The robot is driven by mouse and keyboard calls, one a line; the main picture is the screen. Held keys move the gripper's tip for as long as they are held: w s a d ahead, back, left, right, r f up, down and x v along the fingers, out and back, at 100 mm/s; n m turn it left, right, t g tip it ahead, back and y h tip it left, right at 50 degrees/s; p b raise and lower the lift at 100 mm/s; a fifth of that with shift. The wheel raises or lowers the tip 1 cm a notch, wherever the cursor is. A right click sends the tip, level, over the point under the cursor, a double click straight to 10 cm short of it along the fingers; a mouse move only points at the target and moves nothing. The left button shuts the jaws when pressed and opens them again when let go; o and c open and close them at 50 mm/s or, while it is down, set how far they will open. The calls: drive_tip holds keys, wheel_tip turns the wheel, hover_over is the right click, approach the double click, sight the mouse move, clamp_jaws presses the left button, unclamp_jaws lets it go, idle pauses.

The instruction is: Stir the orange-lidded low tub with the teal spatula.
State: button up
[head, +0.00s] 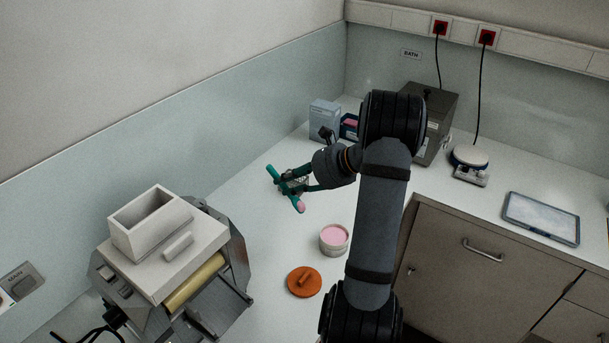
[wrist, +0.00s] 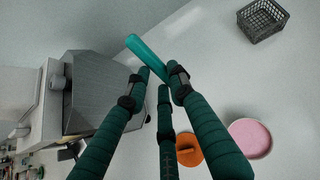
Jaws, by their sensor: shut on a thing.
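The low tub (head: 334,246) stands open on the bench with pink contents showing; it also shows in the wrist view (wrist: 250,138). Its orange lid (head: 304,281) lies on the bench in front of it and shows partly behind a finger in the wrist view (wrist: 188,147). My gripper (head: 291,186) is shut on the teal spatula (head: 272,174). The spatula is tilted above the bench, beyond and left of the tub, apart from it. Its lower end in the head view looks pink. In the wrist view, the spatula (wrist: 146,55) crosses between my green fingertips.
A grey machine with a white hopper (head: 150,225) stands at the left. A dark wire basket (wrist: 262,20) sits on the bench. Boxes (head: 324,120), a grey bath (head: 435,115), a scale (head: 470,160) and a tablet (head: 541,217) stand farther back and right.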

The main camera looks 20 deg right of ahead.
drive_tip(key=w+d+f+m+h+b, duration=0.1)
drive_tip(key=d+f+m+h+b, duration=0.1)
drive_tip(key=d+f, duration=0.4)
drive_tip(key=shift+w+d+f+m+h+b, duration=0.35)
drive_tip(key=shift+f+b, duration=0.75)
drive_tip(key=shift+f, duration=1.2)
drive_tip(key=shift+s+f+b, duration=0.15)
drive_tip(key=shift+f+b, duration=0.1)
drive_tip(key=shift+b, duration=0.15)
drive_tip(key=shift+w+a, duration=0.2)
drive_tip(key=shift+w, duration=0.05)
idle(0.6)
drive_tip(key=shift+r, duration=0.1)
idle(0.4)
drive_tip(key=shift+r+p, duration=2.4)
drive_tip(key=shift+r, duration=0.55)
